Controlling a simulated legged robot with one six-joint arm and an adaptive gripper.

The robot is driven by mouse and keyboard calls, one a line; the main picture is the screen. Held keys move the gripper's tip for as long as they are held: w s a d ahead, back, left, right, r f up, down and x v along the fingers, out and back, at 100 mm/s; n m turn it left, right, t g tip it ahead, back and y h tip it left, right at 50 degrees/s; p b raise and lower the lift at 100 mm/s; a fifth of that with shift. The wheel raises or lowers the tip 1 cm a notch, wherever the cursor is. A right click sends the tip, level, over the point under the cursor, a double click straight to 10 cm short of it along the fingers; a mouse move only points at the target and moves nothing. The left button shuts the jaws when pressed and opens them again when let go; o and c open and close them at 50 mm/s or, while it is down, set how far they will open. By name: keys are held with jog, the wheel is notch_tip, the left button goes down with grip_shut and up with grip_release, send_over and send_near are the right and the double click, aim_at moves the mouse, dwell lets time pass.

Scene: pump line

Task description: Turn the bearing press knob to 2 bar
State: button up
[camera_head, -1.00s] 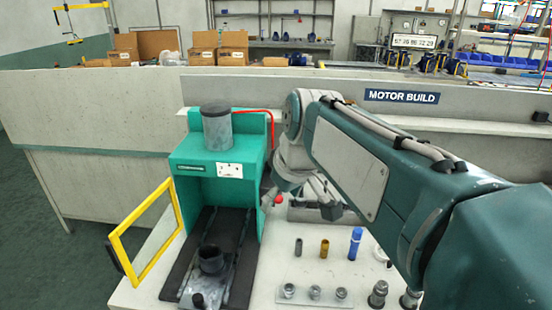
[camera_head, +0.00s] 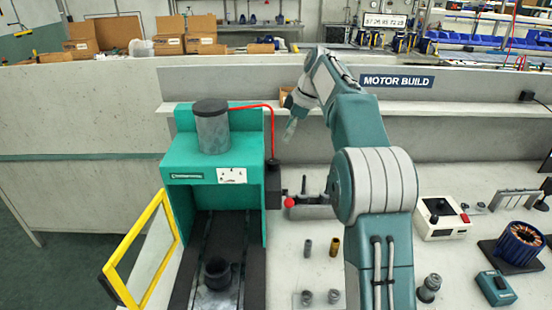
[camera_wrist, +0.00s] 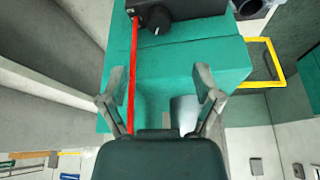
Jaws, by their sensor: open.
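The green bearing press (camera_head: 190,190) stands left of centre in the head view, with a grey cylinder (camera_head: 213,130) on top. A black box (camera_head: 272,185) sits on its right side, fed by a red hose (camera_head: 262,106). In the wrist view the black knob (camera_wrist: 157,18) projects from the box (camera_wrist: 185,10) near the top edge. I cannot read its setting. My gripper (camera_wrist: 158,78) is open and empty, its fingers spread over the green press body, apart from the knob. In the head view my gripper (camera_head: 290,130) is beside the press, to the upper right.
The yellow guard frame (camera_head: 140,250) stands out at the press's left front. Small cylinders (camera_head: 335,246) stand on the bench to the right. The partition (camera_head: 450,105) rises behind.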

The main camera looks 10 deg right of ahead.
aim_at(273, 161)
jog(key=x, duration=1.1)
jog(key=shift+d, duration=0.1)
grip_shut()
